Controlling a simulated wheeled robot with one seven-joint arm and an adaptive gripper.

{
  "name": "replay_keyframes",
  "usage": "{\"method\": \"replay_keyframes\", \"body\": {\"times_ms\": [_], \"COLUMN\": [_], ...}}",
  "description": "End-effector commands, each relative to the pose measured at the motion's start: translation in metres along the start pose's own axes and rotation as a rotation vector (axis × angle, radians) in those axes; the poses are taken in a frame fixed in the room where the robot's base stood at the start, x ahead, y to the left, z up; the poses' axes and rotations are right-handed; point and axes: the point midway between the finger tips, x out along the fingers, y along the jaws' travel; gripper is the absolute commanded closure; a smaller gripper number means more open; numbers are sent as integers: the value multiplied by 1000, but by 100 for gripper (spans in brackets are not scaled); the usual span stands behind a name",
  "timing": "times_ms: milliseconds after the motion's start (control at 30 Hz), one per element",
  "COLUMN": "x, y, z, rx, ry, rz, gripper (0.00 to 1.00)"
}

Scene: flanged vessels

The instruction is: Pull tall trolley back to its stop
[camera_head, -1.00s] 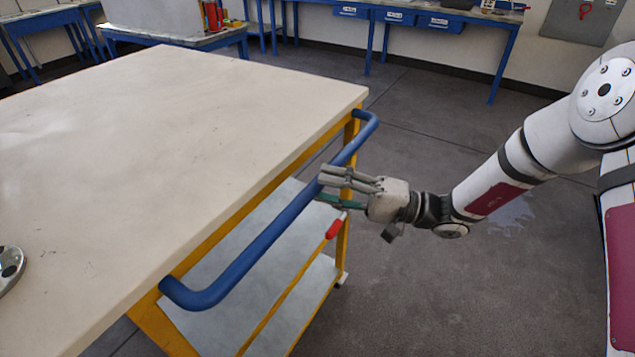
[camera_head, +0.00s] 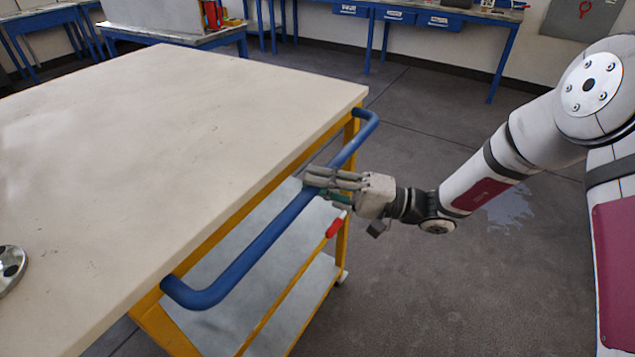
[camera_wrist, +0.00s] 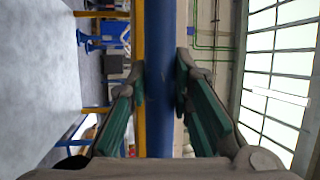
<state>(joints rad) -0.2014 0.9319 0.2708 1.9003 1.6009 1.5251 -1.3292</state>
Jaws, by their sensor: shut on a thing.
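The tall trolley (camera_head: 170,120) has a pale top, a yellow frame and a lower shelf. Its blue push handle (camera_head: 245,255) runs along the side facing me. My gripper (camera_head: 318,184) is shut on this handle, nearer its far end, with fingers on both sides of the bar. In the wrist view the handle (camera_wrist: 161,60) runs up the middle between the two green-padded fingers (camera_wrist: 160,95). The fingertips' contact on the far side of the bar is partly hidden in the head view.
A red lever (camera_head: 335,226) sits on the trolley's frame below my gripper. Blue benches (camera_head: 440,20) stand along the back wall. The grey floor (camera_head: 450,290) right of the trolley is clear.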

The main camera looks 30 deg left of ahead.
Motion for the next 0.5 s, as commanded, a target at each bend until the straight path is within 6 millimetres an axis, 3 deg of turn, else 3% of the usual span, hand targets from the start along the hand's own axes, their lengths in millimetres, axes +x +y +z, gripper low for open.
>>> {"method": "replay_keyframes", "body": {"times_ms": [300, 500], "x": [-56, -71], "y": [-11, -14], "z": [22, 29], "rx": [1, 1], "ry": [5, 2], "rz": [4, 3], "gripper": [100, 100]}}
